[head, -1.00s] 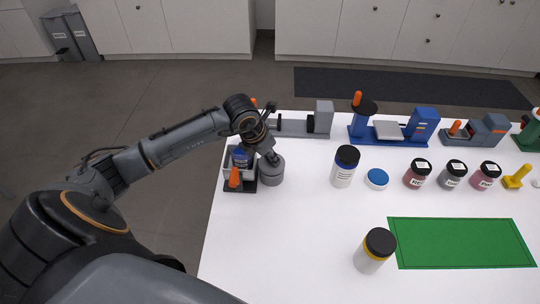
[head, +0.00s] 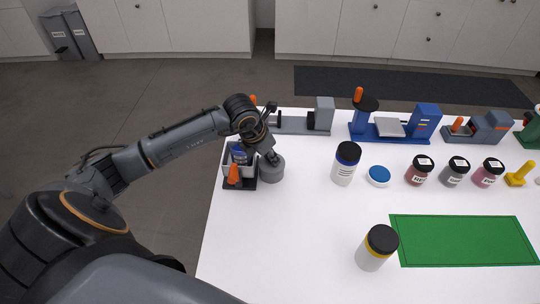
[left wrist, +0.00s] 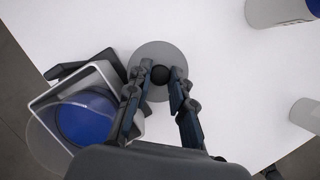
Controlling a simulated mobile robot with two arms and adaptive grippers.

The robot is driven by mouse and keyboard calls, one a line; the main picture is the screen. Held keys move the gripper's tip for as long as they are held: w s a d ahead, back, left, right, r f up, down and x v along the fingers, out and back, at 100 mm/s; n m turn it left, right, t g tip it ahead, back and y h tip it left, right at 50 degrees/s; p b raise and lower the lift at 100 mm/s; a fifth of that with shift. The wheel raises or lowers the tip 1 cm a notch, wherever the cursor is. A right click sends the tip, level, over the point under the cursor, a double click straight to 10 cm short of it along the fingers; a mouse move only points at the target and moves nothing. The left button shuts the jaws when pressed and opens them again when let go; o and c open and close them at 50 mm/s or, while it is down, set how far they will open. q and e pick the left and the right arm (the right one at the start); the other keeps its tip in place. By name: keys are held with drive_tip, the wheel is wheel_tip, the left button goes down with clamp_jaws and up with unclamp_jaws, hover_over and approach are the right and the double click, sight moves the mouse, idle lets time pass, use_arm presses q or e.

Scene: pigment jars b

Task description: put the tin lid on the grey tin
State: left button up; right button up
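The grey tin (head: 270,171) stands upright near the table's left edge, under my left gripper (head: 268,150). In the left wrist view, the round grey tin lid (left wrist: 155,52) with a black ball knob shows from above, over the tin. It looks level, but I cannot tell whether it is fully seated. My left gripper (left wrist: 161,68) points down with its fingers apart, one on each side of the knob. A small gap shows between the knob and the left finger. My right gripper is not in view.
A grey holder (head: 228,166) with a blue round thing (left wrist: 86,118) stands close left of the tin. A blue-banded white jar (head: 345,165), a blue lid (head: 378,176) and several small jars are to the right. The white table front is clear around a yellow-banded jar (head: 374,255).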

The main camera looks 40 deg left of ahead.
use_arm(q)
drive_tip(key=o, duration=0.5)
wheel_tip(320, 180, up, 10)
idle(0.4)
